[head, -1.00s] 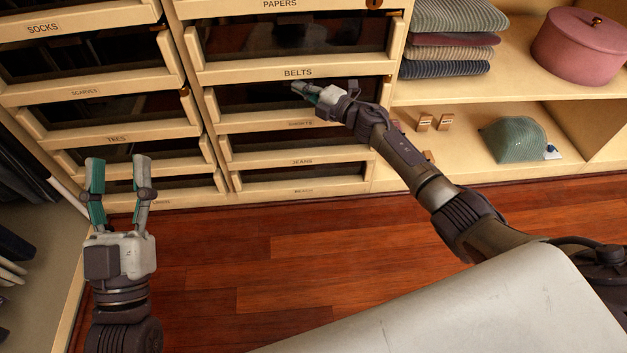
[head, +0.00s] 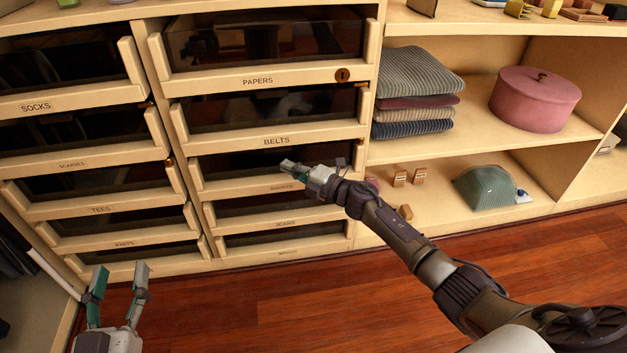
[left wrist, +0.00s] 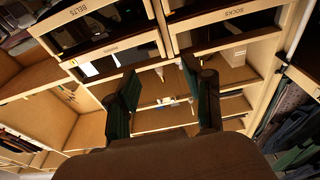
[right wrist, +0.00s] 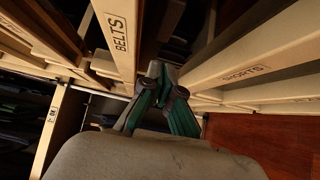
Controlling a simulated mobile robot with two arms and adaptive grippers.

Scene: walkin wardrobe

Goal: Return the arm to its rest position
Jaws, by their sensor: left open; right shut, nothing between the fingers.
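My right arm reaches in from the right in the head view. Its gripper (head: 291,168) is shut and empty in front of the drawer just below the one labelled BELTS (head: 276,141). In the right wrist view the shut gripper (right wrist: 158,75) points between the BELTS front (right wrist: 121,35) and the SHORTS front (right wrist: 245,72); I cannot tell whether it touches either. My left gripper (head: 119,271) is open and empty at the lower left of the head view, pointing up. In the left wrist view its fingers (left wrist: 166,92) stand apart with nothing between them.
A drawer unit with labelled fronts such as PAPERS (head: 257,82) and SOCKS (head: 37,107) stands ahead. Right of it, shelves hold folded clothes (head: 415,95), a pink round box (head: 535,98), a green striped item (head: 484,188) and small tags. The wooden floor (head: 300,310) is clear.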

